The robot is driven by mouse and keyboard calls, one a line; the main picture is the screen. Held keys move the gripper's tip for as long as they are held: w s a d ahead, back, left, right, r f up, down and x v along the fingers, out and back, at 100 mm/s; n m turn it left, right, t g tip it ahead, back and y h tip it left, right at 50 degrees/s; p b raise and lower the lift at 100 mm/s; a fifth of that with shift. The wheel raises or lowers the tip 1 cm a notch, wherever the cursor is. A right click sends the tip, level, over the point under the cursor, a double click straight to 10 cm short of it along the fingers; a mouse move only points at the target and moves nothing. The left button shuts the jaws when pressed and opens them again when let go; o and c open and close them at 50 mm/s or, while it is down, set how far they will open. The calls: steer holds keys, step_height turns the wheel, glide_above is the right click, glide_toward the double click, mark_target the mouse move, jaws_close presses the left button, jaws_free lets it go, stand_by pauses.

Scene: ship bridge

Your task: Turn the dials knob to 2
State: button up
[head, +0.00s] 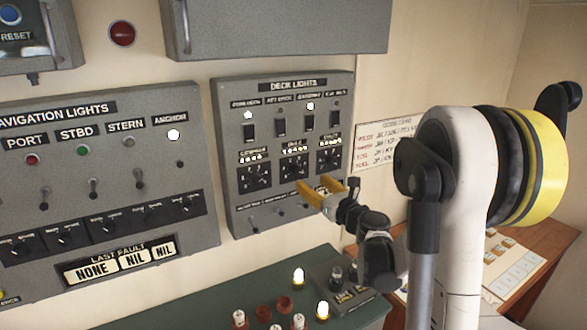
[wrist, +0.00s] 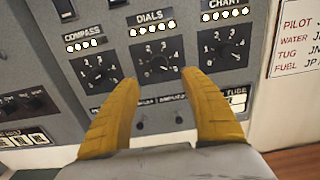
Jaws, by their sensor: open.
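The dials knob (wrist: 158,65) is a small black rotary knob on a black numbered plate, under the label DIALS and a row of lit bulbs. It is the middle of three such knobs on the grey deck lights panel, and it also shows in the head view (head: 294,168). I cannot tell which number its pointer is at. My gripper (wrist: 160,78) is open and empty, its yellow fingers apart to the left and right of the knob's lower side in the wrist view. In the head view my gripper (head: 317,186) is at the panel's lower right, below the dials knob.
The compass knob (wrist: 97,72) is to the left and the chart knob (wrist: 226,48) to the right. Small toggles (head: 253,222) are below them. The navigation lights panel (head: 100,180) is at left. A green console (head: 220,300) with bulbs is below.

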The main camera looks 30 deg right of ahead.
mark_target(298, 172)
steer(key=w, duration=0.8)
steer(key=shift+w+a+p, duration=0.15)
steer(key=shift+w+p, duration=0.05)
steer(key=shift+p, duration=0.1)
jaws_close()
